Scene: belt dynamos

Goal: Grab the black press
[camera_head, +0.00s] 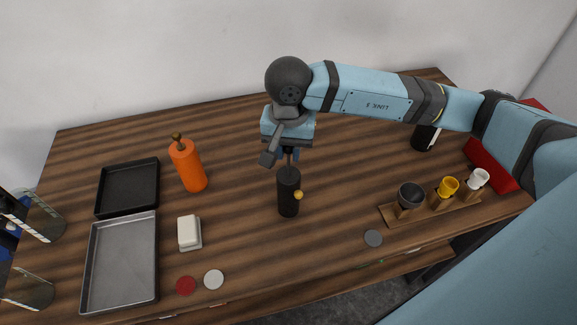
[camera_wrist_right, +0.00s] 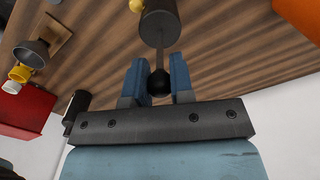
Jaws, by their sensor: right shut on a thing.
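The black press (camera_head: 289,192) is a dark cylinder standing upright near the middle of the wooden table, with a small yellow knob on its side. In the right wrist view the press body (camera_wrist_right: 160,25) shows with its thin rod and dark ball knob (camera_wrist_right: 160,83). My right gripper (camera_head: 289,155) is above the press, its blue fingers (camera_wrist_right: 158,80) shut on the ball knob from both sides. My left gripper (camera_head: 48,258) is at the left edge of the head view, its fingers apart and empty.
An orange press (camera_head: 188,165), a black tray (camera_head: 103,210), a metal tray (camera_head: 88,290) and a white block (camera_head: 189,233) are left. Right are a cup rack (camera_head: 425,211), a dark container (camera_head: 422,140) and a red box (camera_head: 490,168). Flat discs (camera_head: 373,238) lie near the front edge.

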